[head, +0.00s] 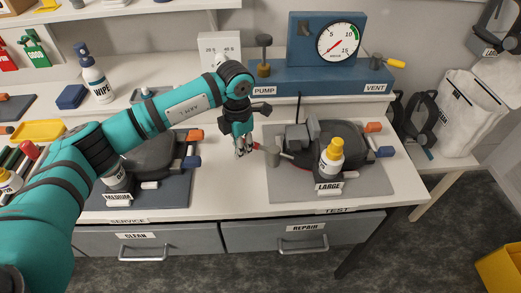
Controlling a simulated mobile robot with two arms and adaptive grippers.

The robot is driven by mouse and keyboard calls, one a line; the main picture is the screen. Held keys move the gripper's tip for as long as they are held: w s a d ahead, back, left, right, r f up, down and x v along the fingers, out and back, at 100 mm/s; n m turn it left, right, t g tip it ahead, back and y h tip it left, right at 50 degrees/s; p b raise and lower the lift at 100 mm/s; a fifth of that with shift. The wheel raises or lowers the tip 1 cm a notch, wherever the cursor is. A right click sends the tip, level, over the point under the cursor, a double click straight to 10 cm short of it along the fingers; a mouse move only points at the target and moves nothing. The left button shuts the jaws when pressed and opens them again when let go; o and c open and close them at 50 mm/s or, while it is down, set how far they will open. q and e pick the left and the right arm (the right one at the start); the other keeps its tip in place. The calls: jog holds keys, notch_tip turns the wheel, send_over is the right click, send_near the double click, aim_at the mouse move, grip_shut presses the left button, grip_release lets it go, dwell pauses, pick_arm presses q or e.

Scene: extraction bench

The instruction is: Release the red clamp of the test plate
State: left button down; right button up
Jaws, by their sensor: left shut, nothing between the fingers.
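The test plate (377,186) is a grey mat on the right part of the bench, above the "TEST" label. A dark mask-like item lies on it, with grey blocks (297,137) and a grey clamp arm (285,155) at its left. A small red tip (257,146) shows at the clamp's left end, close to my left gripper. My left gripper (243,152) is shut and empty, pointing down just left of the red tip. I cannot tell whether they touch. My right gripper is not in view.
A yellow-capped bottle (331,158) stands on the test plate behind the "LARGE" label. A blue pump unit (332,80) with a dial gauge is behind. Another plate (165,195) labelled "MEDIUM" lies left, under my arm. Bare bench lies between the plates.

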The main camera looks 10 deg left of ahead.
pick_arm(q)
jog(key=shift+w+b, duration=1.05)
jog(key=shift+w, duration=0.6)
jog(key=shift+w+d+b, duration=0.3)
jog(key=shift+w+b, duration=0.25)
jog(key=shift+w, duration=0.2)
jog(key=shift+w+d+b, duration=0.5)
jog(key=shift+w+b, duration=0.1)
jog(key=shift+w, duration=0.3)
jog(key=shift+r, duration=0.2)
jog(key=shift+r+p, duration=0.65)
jog(key=shift+r, duration=0.15)
notch_tip(320, 180, up, 6)
jog(key=p, duration=0.3)
jog(key=shift+s+d+p, duration=0.2)
jog(key=shift+s+p, duration=0.1)
jog(key=shift+s, duration=0.15)
